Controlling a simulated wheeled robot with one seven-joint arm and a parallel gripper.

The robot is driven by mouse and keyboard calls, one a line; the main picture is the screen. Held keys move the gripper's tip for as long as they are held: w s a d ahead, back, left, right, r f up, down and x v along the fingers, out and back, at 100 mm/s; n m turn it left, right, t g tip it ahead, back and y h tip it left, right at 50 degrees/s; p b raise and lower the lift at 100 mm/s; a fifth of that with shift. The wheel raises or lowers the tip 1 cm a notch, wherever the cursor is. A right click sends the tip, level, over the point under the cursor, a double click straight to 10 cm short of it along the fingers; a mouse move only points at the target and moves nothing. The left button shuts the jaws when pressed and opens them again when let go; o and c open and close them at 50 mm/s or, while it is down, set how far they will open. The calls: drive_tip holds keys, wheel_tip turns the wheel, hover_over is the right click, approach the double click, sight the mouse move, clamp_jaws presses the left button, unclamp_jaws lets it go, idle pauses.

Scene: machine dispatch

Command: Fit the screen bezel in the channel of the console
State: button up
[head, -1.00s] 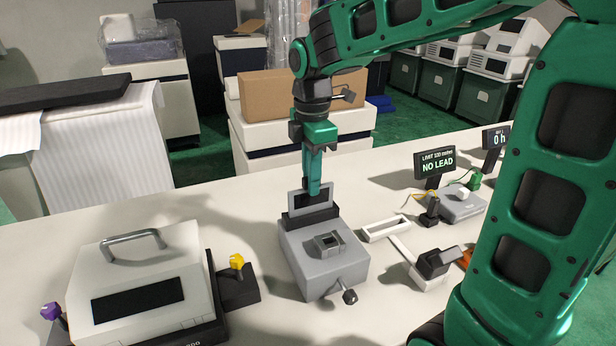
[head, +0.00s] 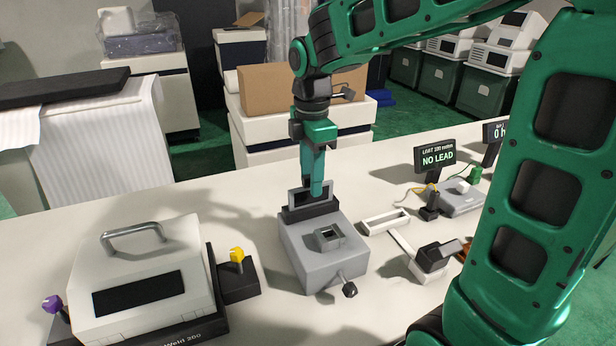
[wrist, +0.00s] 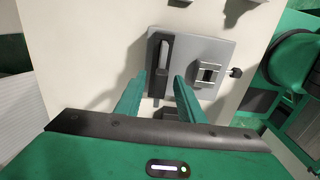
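The console (head: 300,258) is a grey box on the bench with a black channel (head: 298,214) along its back. The screen bezel (head: 296,199), a thin grey frame with a dark middle, stands about upright with its lower edge in the channel. How deep it sits is hard to tell. In the wrist view the bezel (wrist: 163,52) shows as a light strip along the black channel. My gripper (head: 313,190) is just above the console, at the bezel. In the wrist view my gripper's fingers (wrist: 160,76) are spread apart, one to each side of the bezel's line.
A small square fitting (head: 328,237) and a lever knob (head: 350,289) are on the console. A white case (head: 140,275) with a handle stands left. A white frame (head: 385,221), a black clamp (head: 434,258) and a "NO LEAD" display (head: 435,158) are right.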

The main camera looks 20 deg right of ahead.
wheel_tip(320, 180, up, 11)
drive_tip(key=shift+f, duration=0.2)
idle(0.6)
